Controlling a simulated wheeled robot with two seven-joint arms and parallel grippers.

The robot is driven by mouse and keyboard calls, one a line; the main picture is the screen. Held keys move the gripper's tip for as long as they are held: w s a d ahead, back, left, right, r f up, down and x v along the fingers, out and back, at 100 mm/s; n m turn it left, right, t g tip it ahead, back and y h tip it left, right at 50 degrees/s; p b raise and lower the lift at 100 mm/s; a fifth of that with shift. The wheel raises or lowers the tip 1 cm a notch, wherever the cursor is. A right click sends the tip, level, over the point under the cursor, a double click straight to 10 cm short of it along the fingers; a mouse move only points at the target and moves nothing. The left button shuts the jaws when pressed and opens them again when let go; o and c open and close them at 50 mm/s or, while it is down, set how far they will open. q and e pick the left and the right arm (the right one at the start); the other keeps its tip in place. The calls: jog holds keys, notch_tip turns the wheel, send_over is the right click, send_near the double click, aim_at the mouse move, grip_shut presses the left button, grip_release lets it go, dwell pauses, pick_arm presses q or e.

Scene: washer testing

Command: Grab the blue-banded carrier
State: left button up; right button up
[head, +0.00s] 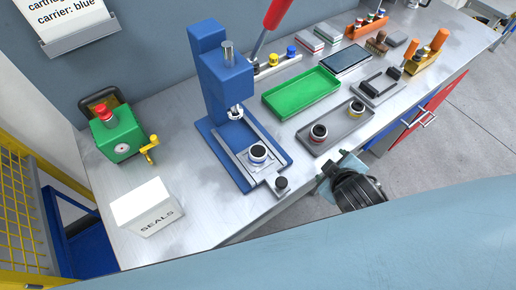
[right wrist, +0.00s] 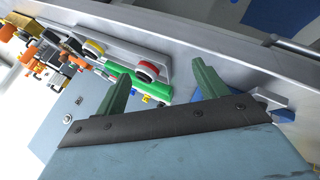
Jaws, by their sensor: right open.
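The blue-banded carrier (head: 258,152) sits upright on the slide plate of the blue press (head: 225,85) in the head view. It cannot be made out in the right wrist view. My right gripper (head: 341,168) is at the table's front edge, to the right of the carrier and apart from it. Its two green fingers, seen in the right wrist view (right wrist: 162,78), are spread with nothing held between them. My left gripper is not in view.
A grey tray (head: 336,128) right of the press holds a red-banded carrier (head: 319,132) and a yellow-banded carrier (head: 356,108). A green tray (head: 301,92) lies behind. A white seals box (head: 148,208) and green device (head: 116,135) stand left. A black knob (head: 281,184) is at the slide's front.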

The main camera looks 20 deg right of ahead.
aim_at(259, 151)
jog(key=w+a+r+n+t+y, duration=0.2)
jog(key=w+r+n+t+y, duration=0.2)
jog(key=w+r+n+t, duration=0.8)
jog(key=s+a+f+n+g+y, duration=0.4)
jog(key=n+g, duration=0.2)
jog(key=n, duration=0.7)
jog(key=s+a+f+n+g+y, duration=0.4)
jog(key=s+n+g+y, duration=0.1)
jog(key=n, duration=0.7)
jog(key=shift+n, duration=0.3)
jog(key=x, duration=0.2)
jog(key=p+x, duration=0.1)
jog(key=x, duration=0.4)
jog(key=shift+w+d+f, duration=0.1)
jog(key=shift+d+f, duration=0.2)
jog(key=shift+f, duration=0.05)
jog(key=x, duration=0.6)
jog(key=shift+w+f, duration=0.15)
jog(key=shift+f, duration=0.2)
jog(key=c, duration=1.2)
